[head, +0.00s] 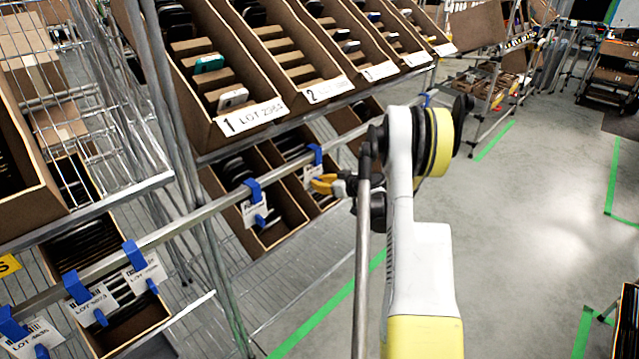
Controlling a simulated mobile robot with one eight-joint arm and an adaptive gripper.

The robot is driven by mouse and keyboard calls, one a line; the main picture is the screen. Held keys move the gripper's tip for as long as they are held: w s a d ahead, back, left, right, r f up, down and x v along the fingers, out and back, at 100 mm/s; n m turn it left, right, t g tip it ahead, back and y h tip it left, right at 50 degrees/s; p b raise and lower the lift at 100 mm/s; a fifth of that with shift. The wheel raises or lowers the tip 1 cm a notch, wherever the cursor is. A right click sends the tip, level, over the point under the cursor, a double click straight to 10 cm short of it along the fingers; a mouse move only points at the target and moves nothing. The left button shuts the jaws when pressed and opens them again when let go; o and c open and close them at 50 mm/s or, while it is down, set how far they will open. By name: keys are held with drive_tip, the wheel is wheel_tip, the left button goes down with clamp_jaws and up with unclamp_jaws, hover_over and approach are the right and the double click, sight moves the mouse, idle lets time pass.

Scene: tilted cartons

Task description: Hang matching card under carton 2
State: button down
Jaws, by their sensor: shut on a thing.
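Carton 2 (283,55) is a tilted brown carton on the upper shelf, with a white label (329,90) marked 2 and a lot number too small to read surely. Below it, a white card (309,176) with a blue clip (315,154) is at the metal rail (285,171). Its text is unreadable, and part of it is hidden. My gripper (322,185), with yellow fingertips, is shut on this card, reaching in from the right. The clip looks to be at the rail; I cannot tell whether it is seated.
Carton 1 (245,118), labelled LOT 2364, stands left of carton 2. Another clipped card (256,212) hangs on the rail below it. Several more cards hang at lower left. Lower cartons (288,218) sit behind the rail. Floor (530,230) at right is clear.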

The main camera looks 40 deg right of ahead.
drive_tip(key=shift+f, duration=0.25)
drive_tip(key=c, duration=1.5)
unclamp_jaws()
drive_tip(key=v, duration=1.2)
drive_tip(key=shift+r, duration=0.1)
drive_tip(key=shift+a, duration=0.1)
